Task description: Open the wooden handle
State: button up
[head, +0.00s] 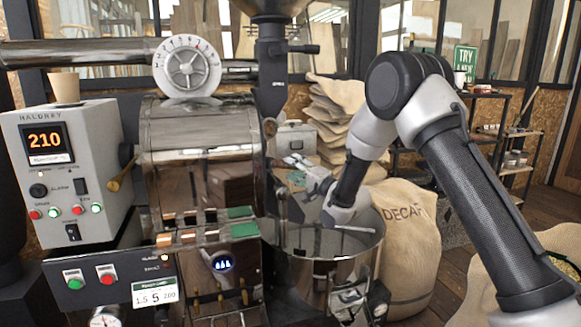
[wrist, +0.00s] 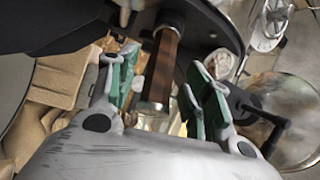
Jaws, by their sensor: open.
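In the wrist view, the wooden handle (wrist: 162,68) is a brown bar with a pale metal end cap, fixed to a dark rounded plate. My gripper (wrist: 160,86) is open, with one green-padded finger on each side of the handle. A gap shows between the handle and each finger, and how deep the handle sits between them is hard to tell. In the head view, my gripper (head: 292,168) is at the front of the roaster, just above the round cooling bin.
The steel roaster drum (head: 195,130) stands left of my gripper, and the cooling bin (head: 330,262) lies below it. A control box (head: 70,170) with a 210 display is at the far left. A DECAF sack (head: 408,235) stands behind my arm; stacked sacks (head: 335,115) are at the back.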

jog(key=shift+x, duration=1.4)
grip_shut()
jog(key=s+d, duration=0.2)
jog(key=d, duration=0.8)
jog(key=shift+s, duration=0.3)
jog(key=shift+d, duration=0.15)
grip_release()
jog(key=v, duration=1.2)
